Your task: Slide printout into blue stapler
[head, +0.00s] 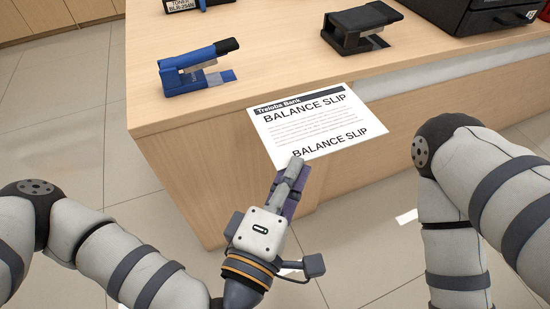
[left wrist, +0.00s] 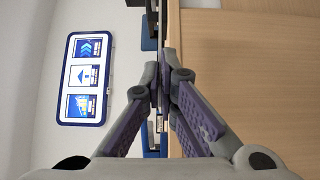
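The printout (head: 310,122) is a white sheet headed "BALANCE SLIP". It is held out over the counter's front edge in the head view, roughly flat, with its text facing up. My left gripper (head: 296,172) is shut on the printout's near edge. In the left wrist view the fingertips (left wrist: 163,82) meet, and the sheet cannot be made out clearly there. The blue stapler (head: 192,75) stands on the counter at left, its black-tipped arm raised above its base. It is apart from the printout, to its upper left. My right gripper is out of view; only my right arm shows.
A black stapler (head: 358,28) stands farther right on the wooden counter (head: 270,45). A dark box (head: 485,14) is at the back right, and a dark labelled object (head: 190,4) is at the back left. The counter between the staplers is clear.

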